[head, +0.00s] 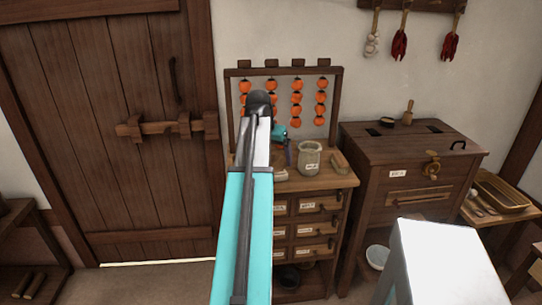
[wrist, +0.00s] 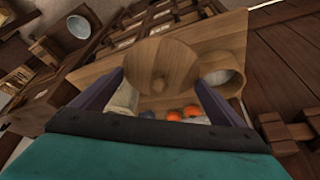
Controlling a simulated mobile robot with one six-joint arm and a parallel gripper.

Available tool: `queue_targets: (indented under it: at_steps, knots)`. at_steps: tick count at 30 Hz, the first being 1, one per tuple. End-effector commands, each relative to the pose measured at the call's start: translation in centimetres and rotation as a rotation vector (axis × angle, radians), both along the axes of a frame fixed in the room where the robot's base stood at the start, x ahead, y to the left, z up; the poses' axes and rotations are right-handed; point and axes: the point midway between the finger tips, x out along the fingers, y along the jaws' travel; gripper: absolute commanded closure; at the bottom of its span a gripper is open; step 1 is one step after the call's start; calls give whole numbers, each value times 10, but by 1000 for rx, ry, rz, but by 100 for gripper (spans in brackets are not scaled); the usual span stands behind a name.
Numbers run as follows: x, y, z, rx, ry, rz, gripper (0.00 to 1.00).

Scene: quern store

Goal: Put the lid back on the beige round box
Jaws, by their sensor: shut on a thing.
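In the wrist view my gripper (wrist: 160,80) is shut on a round wooden lid (wrist: 160,58), its dark purple fingers at opposite sides of the rim. In the head view my arm hides part of the cabinet top. The box (head: 281,174) shows partly beside my arm, and my gripper (head: 288,152) is small above it. I cannot make out the lid there.
A pale jar (head: 309,158) stands close on the right, with a small brown item (head: 341,163) beyond it. A rack of hanging orange fruit (head: 297,97) rises behind the cabinet (head: 335,182). A larger wooden chest (head: 410,160) stands to the right.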

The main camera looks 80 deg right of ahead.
Motion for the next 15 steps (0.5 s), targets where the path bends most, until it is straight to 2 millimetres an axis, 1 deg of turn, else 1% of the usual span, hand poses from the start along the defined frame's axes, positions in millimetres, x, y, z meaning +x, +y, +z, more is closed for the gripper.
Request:
queue_targets:
  at_steps: [9, 15]
  knots:
    - [0, 0, 0, 0, 0, -5, 33]
    - [1, -10, 4, 0, 0, -36, 33]
